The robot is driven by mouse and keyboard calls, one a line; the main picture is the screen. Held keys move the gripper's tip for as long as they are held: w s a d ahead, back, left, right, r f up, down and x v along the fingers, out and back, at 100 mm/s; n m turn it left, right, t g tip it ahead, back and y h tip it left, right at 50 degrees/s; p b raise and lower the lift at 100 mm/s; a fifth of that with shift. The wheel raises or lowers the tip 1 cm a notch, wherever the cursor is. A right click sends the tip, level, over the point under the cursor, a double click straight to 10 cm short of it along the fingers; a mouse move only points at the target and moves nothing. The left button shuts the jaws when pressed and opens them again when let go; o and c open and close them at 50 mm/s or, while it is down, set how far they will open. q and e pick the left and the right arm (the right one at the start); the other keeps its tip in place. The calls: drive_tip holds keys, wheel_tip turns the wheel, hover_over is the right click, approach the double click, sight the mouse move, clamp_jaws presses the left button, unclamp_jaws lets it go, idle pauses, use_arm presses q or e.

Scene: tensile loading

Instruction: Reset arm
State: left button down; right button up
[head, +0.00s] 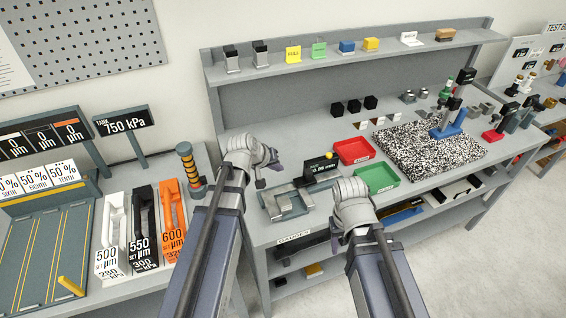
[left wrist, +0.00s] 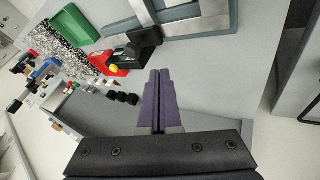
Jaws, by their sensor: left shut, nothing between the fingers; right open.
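My left gripper (head: 268,174) is raised over the left end of the workbench, just left of the small black display (head: 320,170). In the left wrist view its two dark purple fingers (left wrist: 159,82) are shut together with nothing between them. My right gripper (head: 343,238) is near the front edge of the bench, right of the grey metal frame (head: 290,205). Its wrist hides most of it in the head view; it is open and holds nothing visible. Neither gripper visibly touches an object.
Red (head: 354,150) and green (head: 377,178) trays lie on the bench beside a speckled board (head: 425,152). A blue-based stand (head: 447,131) rises from the board. A side table at left holds white, black and orange labelled tools (head: 172,220). A back shelf (head: 350,58) carries small blocks.

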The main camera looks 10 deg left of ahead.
use_arm(q)
drive_tip(key=shift+s+r, duration=0.4)
drive_tip(key=shift+r, duration=0.2)
use_arm(e)
drive_tip(key=shift+d+r, duration=0.15)
drive_tip(key=shift+r, duration=0.4)
use_arm(q)
drive_tip(key=shift+a, duration=0.1)
drive_tip(key=shift+f, duration=0.1)
drive_tip(key=s+d+f+m+g+y+b, duration=0.2)
drive_tip(key=s+d, duration=0.4)
drive_tip(key=s, duration=0.4)
drive_tip(key=s+d+f+m+g+y+b, duration=0.2)
drive_tip(key=s+d+f+m+g, duration=0.2)
drive_tip(key=s, duration=0.6)
wheel_tip(320, 180, down, 3)
drive_tip(key=shift+d+f+m+g+y+b, duration=0.1)
drive_tip(key=shift+d+m+g+y+b, duration=0.25)
drive_tip(key=shift+d+m, duration=0.55)
use_arm(e)
wheel_tip(320, 180, down, 5)
drive_tip(key=shift+f, duration=0.1)
